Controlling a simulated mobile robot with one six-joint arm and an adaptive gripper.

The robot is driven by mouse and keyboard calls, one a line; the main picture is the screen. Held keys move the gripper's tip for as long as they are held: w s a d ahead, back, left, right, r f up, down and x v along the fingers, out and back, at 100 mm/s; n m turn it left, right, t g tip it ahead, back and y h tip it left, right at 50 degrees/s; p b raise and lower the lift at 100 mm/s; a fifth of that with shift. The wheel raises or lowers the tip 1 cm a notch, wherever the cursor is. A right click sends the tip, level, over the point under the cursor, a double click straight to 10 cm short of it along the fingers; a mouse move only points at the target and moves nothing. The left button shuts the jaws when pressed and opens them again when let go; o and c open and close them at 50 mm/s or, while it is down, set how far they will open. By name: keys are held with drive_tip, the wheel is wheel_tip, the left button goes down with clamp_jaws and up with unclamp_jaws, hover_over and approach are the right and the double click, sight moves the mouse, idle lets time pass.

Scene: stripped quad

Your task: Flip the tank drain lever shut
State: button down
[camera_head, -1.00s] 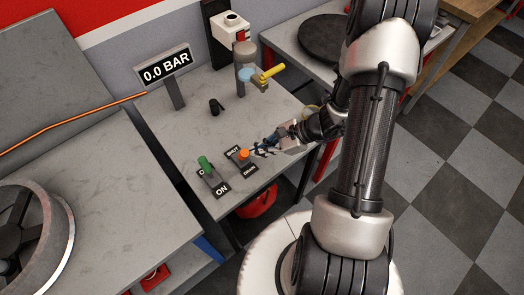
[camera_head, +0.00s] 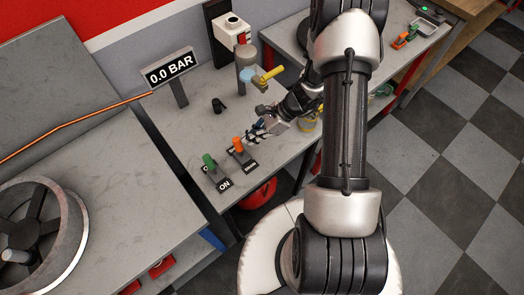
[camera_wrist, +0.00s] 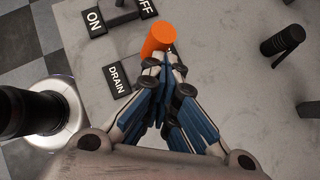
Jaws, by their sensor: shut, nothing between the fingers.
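The tank drain lever has an orange handle (camera_head: 237,144) on a small dark base on the bench. The DRAIN label (camera_head: 250,167) shows at its near end. The SHUT label is hidden now, and the handle leans toward that far end. In the wrist view the orange handle (camera_wrist: 158,38) stands right beyond my fingertips, with the DRAIN label (camera_wrist: 119,80) to the left. My gripper (camera_wrist: 164,62) is shut and empty. Its tips are against or very close to the handle; I cannot tell which. In the head view my gripper (camera_head: 249,138) is right of the handle.
A green lever (camera_head: 209,161) with an ON label stands just left of the drain lever. A small black knob (camera_head: 218,104), a gauge sign (camera_head: 170,69) reading 0.0 BAR and a yellow-handled valve (camera_head: 271,75) are farther back. The bench between them is clear.

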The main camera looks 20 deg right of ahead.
drive_tip(key=shift+r, duration=0.1)
drive_tip(key=shift+r+p, duration=0.55)
drive_tip(key=shift+r, duration=0.2)
drive_tip(key=shift+s+d, duration=0.1)
drive_tip(key=shift+d, duration=0.05)
